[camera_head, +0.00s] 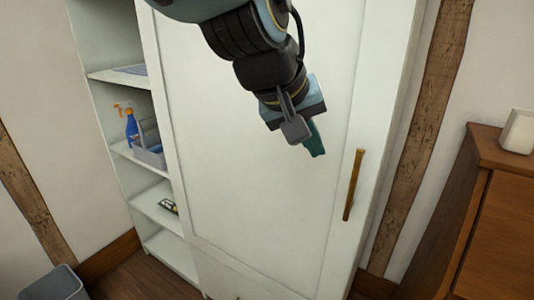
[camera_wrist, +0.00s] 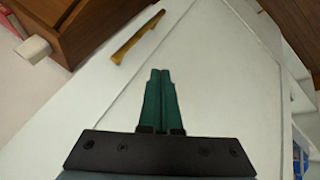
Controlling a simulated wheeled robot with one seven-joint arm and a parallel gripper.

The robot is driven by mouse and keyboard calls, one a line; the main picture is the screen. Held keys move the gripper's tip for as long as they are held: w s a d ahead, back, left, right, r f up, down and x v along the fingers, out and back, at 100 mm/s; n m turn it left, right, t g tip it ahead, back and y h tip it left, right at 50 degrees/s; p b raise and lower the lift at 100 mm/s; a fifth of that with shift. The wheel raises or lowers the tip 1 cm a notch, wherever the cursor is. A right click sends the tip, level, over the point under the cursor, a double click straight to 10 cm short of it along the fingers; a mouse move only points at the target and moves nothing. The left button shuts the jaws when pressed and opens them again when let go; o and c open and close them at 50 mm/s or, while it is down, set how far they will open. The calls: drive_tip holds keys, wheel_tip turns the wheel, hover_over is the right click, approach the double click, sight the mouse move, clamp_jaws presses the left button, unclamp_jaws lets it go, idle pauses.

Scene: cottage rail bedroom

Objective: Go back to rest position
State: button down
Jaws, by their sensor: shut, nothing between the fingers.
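My gripper (camera_head: 314,150) hangs from the arm in front of the white wardrobe door (camera_head: 250,190), up and to the left of the door's brass handle (camera_head: 354,185). Its green fingers are together with nothing between them, as the wrist view also shows (camera_wrist: 159,72). In the wrist view the handle (camera_wrist: 137,37) lies beyond the fingertips, apart from them. The door looks closed. Whether the fingertips touch the door I cannot tell.
Open shelves (camera_head: 158,205) on the left hold a blue spray bottle (camera_head: 131,126) and a grey caddy (camera_head: 150,155). A wooden dresser (camera_head: 500,220) with a white object (camera_head: 517,131) stands at right. A grey bin (camera_head: 55,285) is at lower left.

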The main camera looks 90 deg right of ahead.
drive_tip(key=shift+s+a+r+b, duration=0.15)
drive_tip(key=shift+a+r+b, duration=0.2)
drive_tip(key=shift+a+r, duration=0.65)
drive_tip(key=shift+s+a+r+b, duration=0.15)
drive_tip(key=shift+a+r+b, duration=0.15)
drive_tip(key=shift+a+r, duration=0.65)
drive_tip(key=shift+d+r, duration=0.25)
drive_tip(key=shift+d, duration=0.05)
